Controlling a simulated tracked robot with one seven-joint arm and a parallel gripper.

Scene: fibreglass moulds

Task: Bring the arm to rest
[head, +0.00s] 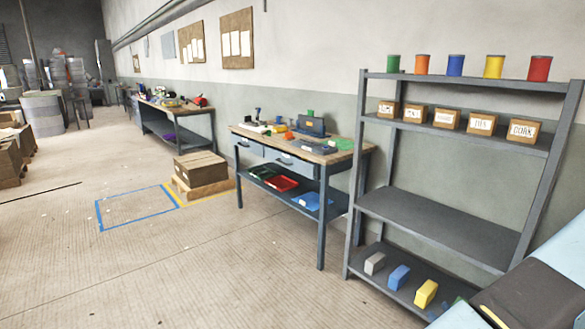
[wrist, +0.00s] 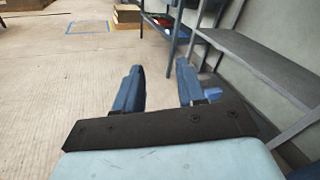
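My gripper (wrist: 160,80) shows in the wrist view with its two blue fingers apart and nothing between them. Bare floor shows beyond and between the fingers. Grey shelf boards are to the right of the fingers, and I cannot tell how near they are. In the head view, part of my pale blue arm fills the lower right corner, in front of the shelf's right end. The fingers cannot be made out there.
The grey shelf rack (head: 430,220) holds coloured cans, labelled boxes and, on its lowest board, several blocks including a yellow block (head: 426,293). A workbench (head: 343,150) stands left of it. Cartons (head: 200,168) sit beside a blue floor outline. Open floor lies left.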

